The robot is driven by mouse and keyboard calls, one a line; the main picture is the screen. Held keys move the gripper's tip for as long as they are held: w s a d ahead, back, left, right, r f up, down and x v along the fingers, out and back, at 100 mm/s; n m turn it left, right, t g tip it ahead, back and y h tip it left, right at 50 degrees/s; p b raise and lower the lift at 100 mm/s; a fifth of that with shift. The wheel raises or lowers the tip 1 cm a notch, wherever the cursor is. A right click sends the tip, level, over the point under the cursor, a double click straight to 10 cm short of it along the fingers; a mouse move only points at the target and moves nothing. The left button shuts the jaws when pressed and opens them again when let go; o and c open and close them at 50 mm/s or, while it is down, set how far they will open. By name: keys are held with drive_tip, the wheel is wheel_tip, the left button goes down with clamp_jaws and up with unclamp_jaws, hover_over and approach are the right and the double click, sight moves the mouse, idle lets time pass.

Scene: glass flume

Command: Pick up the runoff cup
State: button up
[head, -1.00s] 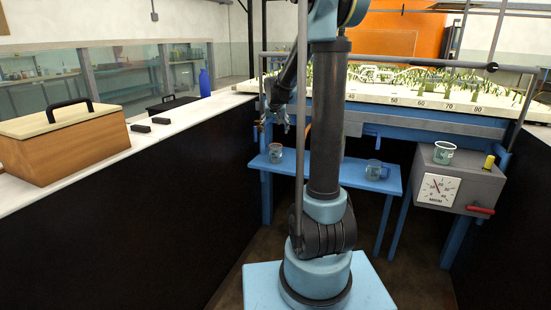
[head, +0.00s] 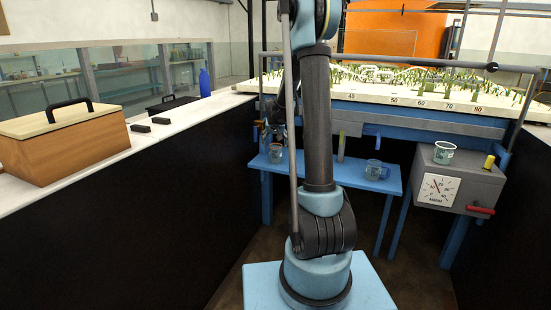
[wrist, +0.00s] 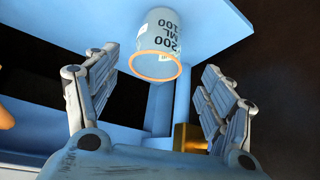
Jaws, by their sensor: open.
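A clear cup with an orange rim and "200 ML" lettering shows in the wrist view (wrist: 157,45), on a blue surface. It appears to be the cup at the left end of the blue shelf in the head view (head: 276,154). My gripper (wrist: 160,62) is open and empty, with one finger to each side of the cup in the picture. The cup looks to be just beyond the fingertips, and I see no contact. In the head view my gripper is partly hidden near the left cup. I cannot read which cup is named runoff.
A mug with a handle (head: 376,170) stands further right on the blue shelf (head: 350,181). Another cup (head: 444,153) stands on the grey dial box (head: 455,188). A brass-coloured piece (wrist: 190,138) shows near the right finger. The model bed's blue frame (head: 400,118) runs above the shelf.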

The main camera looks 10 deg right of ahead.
sight(276, 146)
drive_tip(key=shift+w+d+r+x, duration=0.1)
drive_tip(key=shift+w+d+x, duration=0.05)
drive_tip(key=shift+x, duration=0.9)
drive_tip(key=shift+w+d+r+x, duration=0.1)
drive_tip(key=shift+w+x, duration=0.05)
drive_tip(key=shift+x, duration=0.9)
drive_tip(key=shift+w+f, duration=0.25)
drive_tip(key=shift+f, duration=0.25)
drive_tip(key=c, duration=1.2)
